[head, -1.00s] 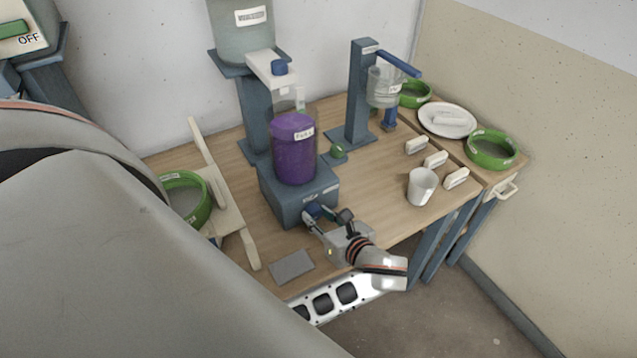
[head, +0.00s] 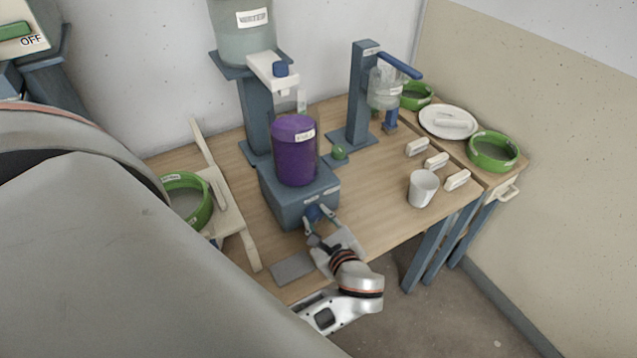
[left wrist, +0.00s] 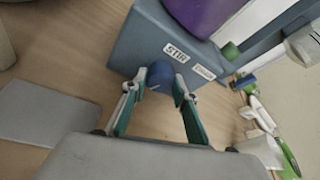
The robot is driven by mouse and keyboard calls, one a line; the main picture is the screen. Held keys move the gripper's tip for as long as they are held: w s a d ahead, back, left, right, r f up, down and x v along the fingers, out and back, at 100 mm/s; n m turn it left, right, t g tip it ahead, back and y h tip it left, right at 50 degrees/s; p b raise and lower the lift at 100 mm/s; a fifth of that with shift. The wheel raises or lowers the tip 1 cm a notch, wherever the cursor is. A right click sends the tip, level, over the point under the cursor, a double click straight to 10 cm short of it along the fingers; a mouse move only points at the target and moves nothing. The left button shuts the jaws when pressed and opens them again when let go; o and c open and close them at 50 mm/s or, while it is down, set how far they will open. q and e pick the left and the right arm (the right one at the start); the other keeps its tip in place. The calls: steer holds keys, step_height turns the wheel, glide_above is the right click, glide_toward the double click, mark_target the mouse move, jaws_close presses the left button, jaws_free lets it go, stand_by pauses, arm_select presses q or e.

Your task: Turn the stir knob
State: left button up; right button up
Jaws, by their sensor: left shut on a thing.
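The blue stir knob (head: 313,213) is on the front of the blue-grey stirrer base (head: 287,203). It also shows in the left wrist view (left wrist: 160,76), below a "STIR" label (left wrist: 175,53). My left gripper (head: 318,217) is shut on the knob, with one green-and-grey finger on each side of it in the left wrist view (left wrist: 160,88). A clear container of purple glaze (head: 294,152) stands upright on the base. My right gripper is not in view.
A grey flat pad (head: 293,268) lies left of my gripper. A white cup (head: 422,188) and several white-handled pieces stand to the right. A green-rimmed bowl (head: 205,205) is at the left. The dispenser stand (head: 363,95) rises behind.

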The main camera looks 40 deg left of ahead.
arm_select(q)
steer(key=shift+n+t, duration=0.3)
stand_by(0.4)
steer(key=o, duration=1.1)
steer(key=shift+r, duration=0.1)
step_height(320, 180, up, 10)
steer(key=shift+f, duration=0.1)
